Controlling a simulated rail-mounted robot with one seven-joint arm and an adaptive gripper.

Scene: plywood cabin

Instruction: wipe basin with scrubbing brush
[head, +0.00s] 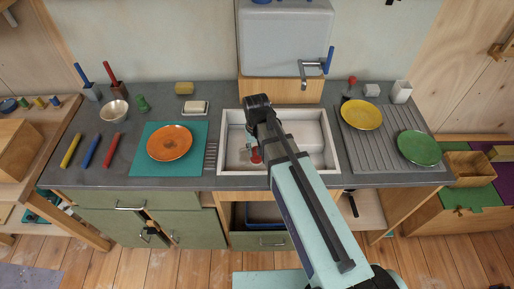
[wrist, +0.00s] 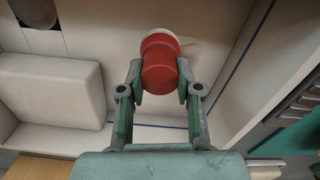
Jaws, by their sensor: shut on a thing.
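The white basin (head: 312,157) is set into the grey counter, at the centre of the head view. My gripper (wrist: 157,88) is shut on a red, rounded handle (wrist: 160,65), which I take to be the scrubbing brush. In the head view the red piece (head: 256,155) shows low inside the left part of the basin, beside my arm. A pale rim shows past the handle in the wrist view; the bristles are hidden, and I cannot tell whether they touch the basin floor. The basin floor (wrist: 80,25) and walls fill much of the wrist view.
A pale block (wrist: 50,90) lies in the basin, with a dark round drain (wrist: 36,10) near it. The tap (head: 305,72) hangs over the back edge. An orange plate (head: 169,143) stands left; yellow (head: 361,115) and green (head: 418,148) plates stand on the right drainer.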

